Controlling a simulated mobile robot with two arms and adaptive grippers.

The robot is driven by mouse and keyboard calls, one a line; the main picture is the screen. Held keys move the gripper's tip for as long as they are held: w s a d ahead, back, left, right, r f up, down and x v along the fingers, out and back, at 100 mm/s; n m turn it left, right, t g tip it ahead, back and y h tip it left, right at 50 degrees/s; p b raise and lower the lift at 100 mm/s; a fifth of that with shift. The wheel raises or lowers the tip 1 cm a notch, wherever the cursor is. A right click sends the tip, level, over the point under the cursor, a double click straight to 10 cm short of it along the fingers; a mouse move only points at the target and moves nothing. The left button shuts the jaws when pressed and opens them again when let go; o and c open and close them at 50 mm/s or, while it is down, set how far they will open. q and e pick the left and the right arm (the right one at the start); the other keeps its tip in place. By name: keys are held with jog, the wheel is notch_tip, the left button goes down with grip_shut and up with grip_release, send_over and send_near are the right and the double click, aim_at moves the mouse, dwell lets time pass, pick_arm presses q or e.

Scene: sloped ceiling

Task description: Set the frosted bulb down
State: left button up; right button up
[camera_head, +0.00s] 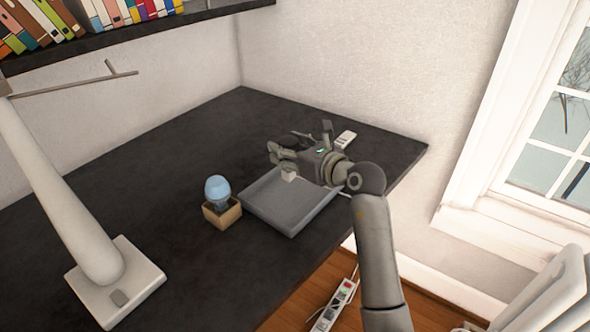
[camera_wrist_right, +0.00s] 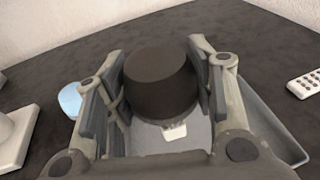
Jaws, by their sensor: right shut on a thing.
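My right gripper (camera_head: 278,151) is above the grey tray (camera_head: 262,213). In the right wrist view its fingers (camera_wrist_right: 158,92) are shut on a dark, rounded cylinder (camera_wrist_right: 160,80). I cannot tell whether this is part of a bulb. A small white block (camera_head: 288,175) shows below the gripper, over the tray; it also shows in the wrist view (camera_wrist_right: 175,132). My left gripper is not in view.
A white lamp (camera_head: 60,190) stands on the left of the dark desk (camera_head: 150,175). A white remote (camera_head: 346,138) lies behind my right wrist. A bookshelf (camera_head: 150,25) overhangs the back left. The desk between lamp and box is clear.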

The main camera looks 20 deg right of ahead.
jog(key=w+f, duration=0.1)
jog(key=f, duration=0.1)
jog(key=w+d+f, duration=0.1)
jog(key=f, duration=0.2)
jog(key=w+d+f, duration=0.1)
jog(key=f, duration=0.2)
jog(key=shift+w+d+f+b, duration=0.25)
jog(key=shift+b, duration=0.15)
jog(key=shift+f, duration=0.1)
jog(key=shift+f, duration=0.1)
jog(key=o, duration=1)
